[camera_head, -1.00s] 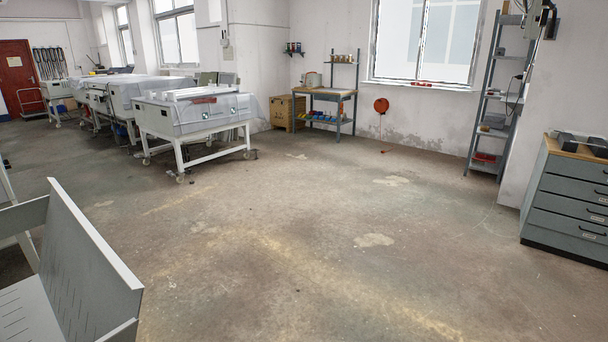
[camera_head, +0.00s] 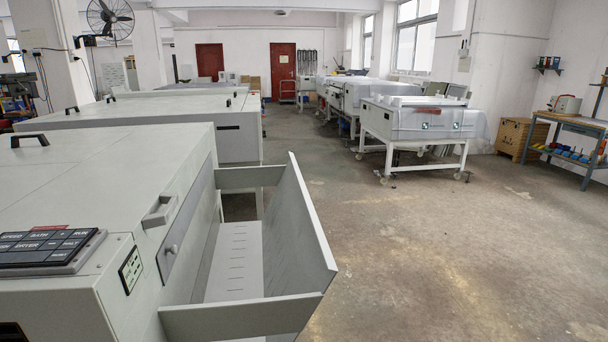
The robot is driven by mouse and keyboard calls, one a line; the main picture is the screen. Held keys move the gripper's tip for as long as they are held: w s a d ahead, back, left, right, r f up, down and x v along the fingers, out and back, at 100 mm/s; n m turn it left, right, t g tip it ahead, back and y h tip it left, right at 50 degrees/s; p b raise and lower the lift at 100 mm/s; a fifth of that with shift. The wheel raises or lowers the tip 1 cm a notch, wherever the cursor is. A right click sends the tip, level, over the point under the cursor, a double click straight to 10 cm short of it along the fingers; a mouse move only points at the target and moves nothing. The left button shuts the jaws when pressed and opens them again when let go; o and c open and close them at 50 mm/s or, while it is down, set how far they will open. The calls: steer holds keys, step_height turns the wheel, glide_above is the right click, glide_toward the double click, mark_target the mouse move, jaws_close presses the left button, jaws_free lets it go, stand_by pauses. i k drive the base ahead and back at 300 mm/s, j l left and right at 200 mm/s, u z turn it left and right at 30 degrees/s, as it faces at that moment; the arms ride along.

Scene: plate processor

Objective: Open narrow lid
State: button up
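A light grey plate processor (camera_head: 90,190) fills the left foreground of the head view. A handle (camera_head: 160,211) sits on its top near the right edge, and another dark handle (camera_head: 29,141) sits further back on the top. Below the edge, a narrow darker grey strip (camera_head: 183,222) with a small round knob (camera_head: 171,249) runs along the side and looks closed. I cannot tell for certain which panel is the narrow lid. An open tray (camera_head: 237,262) with raised walls sticks out from the processor's right side. My gripper is not in view.
A button panel (camera_head: 48,247) and a small display (camera_head: 131,270) are on the processor's near end. More grey machines stand behind it. A white wheeled machine (camera_head: 420,125) stands across the aisle. The concrete floor (camera_head: 430,260) to the right of the tray is clear.

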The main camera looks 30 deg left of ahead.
mark_target(119, 189)
steer(key=i+u, duration=0.2)
steer(key=u, duration=0.2)
steer(key=i+u, duration=0.15)
steer(key=u, duration=0.25)
steer(key=i+u, duration=0.2)
steer(key=u, duration=0.2)
steer(key=i+l+u, duration=0.15)
steer(key=u, duration=0.25)
steer(key=i+l+u, duration=0.1)
steer(key=u, duration=0.35)
steer(key=l+u, duration=0.15)
steer(key=k+j+u, duration=0.15)
steer(key=k+j, duration=0.2)
